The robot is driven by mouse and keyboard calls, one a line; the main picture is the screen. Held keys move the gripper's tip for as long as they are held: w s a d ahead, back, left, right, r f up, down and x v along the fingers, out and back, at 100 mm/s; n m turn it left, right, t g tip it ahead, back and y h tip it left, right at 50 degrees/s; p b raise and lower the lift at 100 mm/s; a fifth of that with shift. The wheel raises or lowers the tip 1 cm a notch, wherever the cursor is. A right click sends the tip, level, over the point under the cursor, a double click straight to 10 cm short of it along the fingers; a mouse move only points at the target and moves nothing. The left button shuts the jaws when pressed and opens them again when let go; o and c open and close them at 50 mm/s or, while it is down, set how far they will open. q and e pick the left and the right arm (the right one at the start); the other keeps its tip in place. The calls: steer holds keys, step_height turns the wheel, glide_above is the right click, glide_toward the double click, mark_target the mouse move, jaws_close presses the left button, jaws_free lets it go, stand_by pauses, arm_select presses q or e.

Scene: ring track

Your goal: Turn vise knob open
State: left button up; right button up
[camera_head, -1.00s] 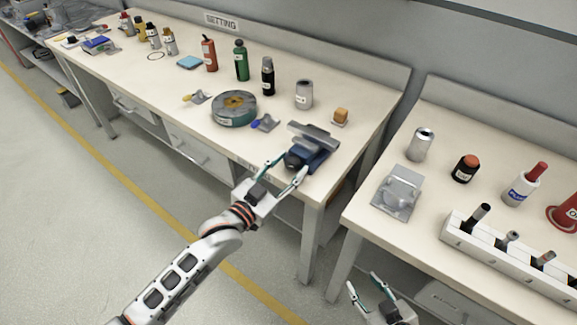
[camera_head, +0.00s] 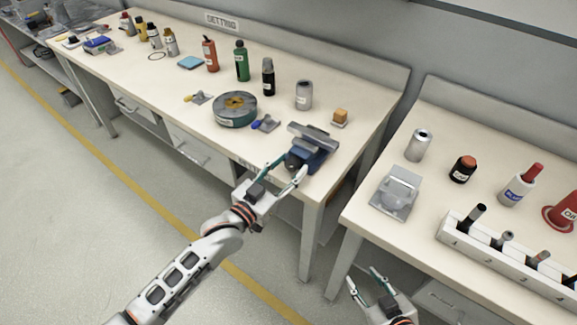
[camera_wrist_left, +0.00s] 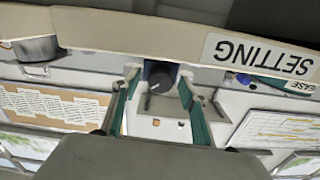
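The vise (camera_head: 318,145) is blue with grey jaws and sits at the front right corner of the left bench. Its dark round knob (camera_head: 291,163) faces the bench's front edge. In the left wrist view the knob (camera_wrist_left: 161,74) lies between the teal fingers of my left gripper (camera_wrist_left: 158,82). The fingers are spread around it, with what look like small gaps on both sides. In the head view my left gripper (camera_head: 293,164) is at the vise's front. My right gripper (camera_head: 363,277) is open and empty, low in front of the right bench.
A round green-grey container (camera_head: 236,118) and a small blue-tipped item (camera_head: 265,123) are left of the vise. A grey can (camera_head: 304,95) and an orange block (camera_head: 340,116) stand behind it. The right bench (camera_head: 374,222) lies beyond a gap. The floor in front is clear.

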arm_select(q)
steer(key=v, duration=1.2)
stand_by(0.5)
